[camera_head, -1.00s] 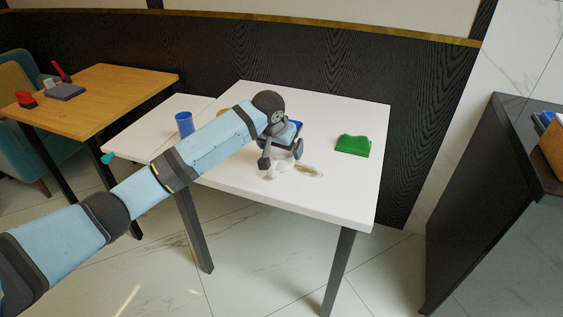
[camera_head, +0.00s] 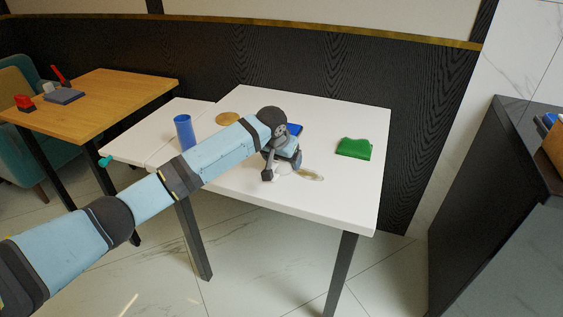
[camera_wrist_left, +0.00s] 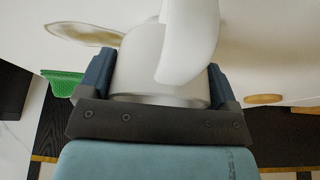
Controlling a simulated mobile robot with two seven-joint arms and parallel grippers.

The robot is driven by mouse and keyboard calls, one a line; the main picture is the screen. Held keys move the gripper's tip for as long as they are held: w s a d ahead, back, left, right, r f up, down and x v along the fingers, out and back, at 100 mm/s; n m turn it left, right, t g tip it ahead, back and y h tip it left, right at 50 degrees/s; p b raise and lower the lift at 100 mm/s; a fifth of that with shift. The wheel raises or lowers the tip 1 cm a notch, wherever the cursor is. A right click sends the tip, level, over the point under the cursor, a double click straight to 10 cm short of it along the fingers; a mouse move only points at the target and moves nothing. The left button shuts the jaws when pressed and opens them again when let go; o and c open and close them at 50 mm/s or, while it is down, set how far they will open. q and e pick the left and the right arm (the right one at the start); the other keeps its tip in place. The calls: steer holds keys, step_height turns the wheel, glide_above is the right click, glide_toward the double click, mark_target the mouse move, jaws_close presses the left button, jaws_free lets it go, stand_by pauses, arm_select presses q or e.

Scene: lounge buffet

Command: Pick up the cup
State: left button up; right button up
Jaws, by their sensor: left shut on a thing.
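A white cup (camera_wrist_left: 140,60) with a curved handle (camera_wrist_left: 188,50) fills the middle of the left wrist view, between the two fingers of my left gripper (camera_wrist_left: 160,85). The gripper is shut on it. In the head view, my left gripper (camera_head: 282,168) is low over the white table (camera_head: 340,200), and it hides most of the cup. I cannot tell whether the cup touches the table. A blue cup (camera_head: 184,132) stands apart on the table's left side, left of my arm. My right gripper is not in view.
A brownish spill-like patch (camera_head: 310,175) lies right beside the gripper. A green cloth-like thing (camera_head: 354,148) lies to the right, a round tan disc (camera_head: 228,118) at the back left. A blue thing (camera_head: 293,129) is partly hidden behind the gripper. The table's front right is clear.

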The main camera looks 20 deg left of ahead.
arm_select(q)
steer(key=shift+r, duration=0.15)
step_height(320, 180, up, 2)
steer(key=shift+r+p, duration=0.15)
steer(key=shift+p, duration=0.3)
step_height(320, 180, up, 7)
steer(key=shift+f+p, duration=0.1)
steer(key=shift+p, duration=0.85)
step_height(320, 180, up, 11)
steer(key=p, duration=0.2)
steer(key=shift+f, duration=0.15)
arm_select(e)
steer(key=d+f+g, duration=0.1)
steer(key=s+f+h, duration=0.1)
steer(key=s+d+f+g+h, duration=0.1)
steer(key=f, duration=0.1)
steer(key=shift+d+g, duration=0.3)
